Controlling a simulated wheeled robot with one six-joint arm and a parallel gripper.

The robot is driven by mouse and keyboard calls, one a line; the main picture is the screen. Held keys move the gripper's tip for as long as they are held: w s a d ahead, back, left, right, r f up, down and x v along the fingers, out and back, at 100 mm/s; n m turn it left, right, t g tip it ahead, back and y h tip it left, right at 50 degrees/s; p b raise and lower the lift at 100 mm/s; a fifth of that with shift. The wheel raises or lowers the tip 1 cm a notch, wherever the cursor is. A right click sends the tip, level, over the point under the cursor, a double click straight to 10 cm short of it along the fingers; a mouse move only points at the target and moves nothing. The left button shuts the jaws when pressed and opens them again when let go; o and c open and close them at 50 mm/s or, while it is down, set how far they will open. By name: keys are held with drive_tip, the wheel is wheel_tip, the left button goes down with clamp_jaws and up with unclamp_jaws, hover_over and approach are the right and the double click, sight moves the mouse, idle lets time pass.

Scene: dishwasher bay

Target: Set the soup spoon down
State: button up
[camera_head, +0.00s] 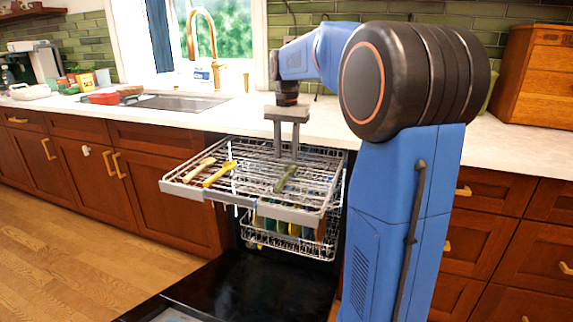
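My gripper (286,156) points down over the upper dishwasher rack (180,190). Its two fingers are apart, and I see nothing held between them. A green utensil (286,178) lies on the rack's wires just below the fingertips. A yellow utensil (220,174) and a beige utensil (198,169) lie side by side on the rack's left part. The utensils are too small here to tell which one is the soup spoon. I cannot tell whether the fingertips touch the wires.
The open dishwasher door (255,285) is below, with a lower rack (290,243) holding several dishes. The white counter (240,112) runs behind, with a sink (180,102) and a gold faucet (203,35). A wooden box (535,75) stands at right.

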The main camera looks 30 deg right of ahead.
wheel_tip(320, 180, up, 6)
drive_tip(key=s+a+f+n+t, duration=0.1)
drive_tip(key=s+a+f+n, duration=0.15)
drive_tip(key=s+a, duration=0.35)
drive_tip(key=s+a+f+n+t, duration=0.1)
drive_tip(key=s+a+f+n, duration=0.2)
drive_tip(key=s, duration=0.5)
drive_tip(key=s+a+f+n+t, duration=0.1)
drive_tip(key=s+a+f+n, duration=0.1)
drive_tip(key=s+f, duration=0.4)
drive_tip(key=s+a+f+n+t, duration=0.2)
drive_tip(key=s+a+f, duration=0.3)
drive_tip(key=s, duration=0.5)
wheel_tip(320, 180, down, 2)
drive_tip(key=shift+s+f+n, duration=0.15)
drive_tip(key=shift+f+n, duration=0.1)
drive_tip(key=shift+n, duration=0.2)
drive_tip(key=shift+d, duration=0.1)
